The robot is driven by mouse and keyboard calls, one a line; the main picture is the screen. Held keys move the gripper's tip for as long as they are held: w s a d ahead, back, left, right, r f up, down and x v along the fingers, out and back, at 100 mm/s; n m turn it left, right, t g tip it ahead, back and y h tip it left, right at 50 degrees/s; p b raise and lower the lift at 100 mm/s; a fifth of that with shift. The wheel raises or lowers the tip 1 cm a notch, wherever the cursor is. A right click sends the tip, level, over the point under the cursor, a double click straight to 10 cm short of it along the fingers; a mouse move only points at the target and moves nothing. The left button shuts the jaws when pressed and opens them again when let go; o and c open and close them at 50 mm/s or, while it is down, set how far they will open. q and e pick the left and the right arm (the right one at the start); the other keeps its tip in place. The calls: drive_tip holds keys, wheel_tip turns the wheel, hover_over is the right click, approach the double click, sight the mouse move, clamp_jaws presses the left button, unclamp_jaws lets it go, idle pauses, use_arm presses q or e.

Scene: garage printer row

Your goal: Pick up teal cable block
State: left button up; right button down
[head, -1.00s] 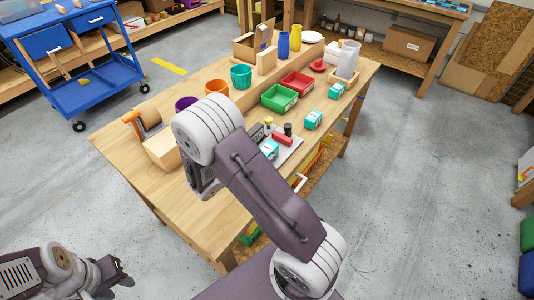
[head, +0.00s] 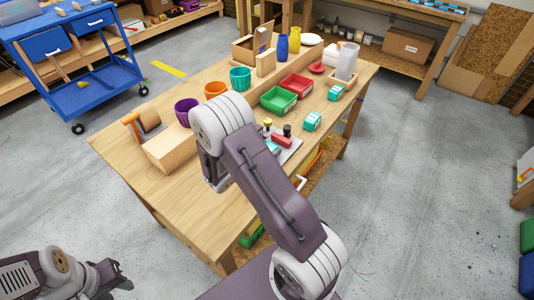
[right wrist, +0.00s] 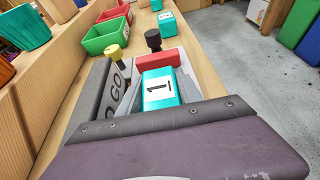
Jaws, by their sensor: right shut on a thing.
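A teal cable block (right wrist: 158,98) with a white label marked 1 sits between the fingers of my right gripper (right wrist: 150,82) in the right wrist view. That gripper is shut on it. The block is at the grey gauge plate (right wrist: 118,92); I cannot tell whether it is clear of it. In the head view the block (head: 272,147) shows only in part beside my right arm, which hides most of the gripper. Two more teal blocks (head: 312,121) (head: 336,92) stand farther along the bench. My left gripper (head: 118,277) is low at the left, away from the bench.
The plate carries a red bar (right wrist: 157,58), a yellow knob (right wrist: 116,52) and a black knob (right wrist: 153,40). Green (head: 279,99) and red (head: 297,84) bins stand behind. A wooden block (head: 167,151) and purple pot (head: 187,110) are left of my arm. The bench's near left is clear.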

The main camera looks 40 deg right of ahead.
sight(269, 147)
wheel_tip(269, 147, up, 9)
drive_tip(key=shift+p, duration=1.05)
drive_tip(key=shift+r, duration=0.5)
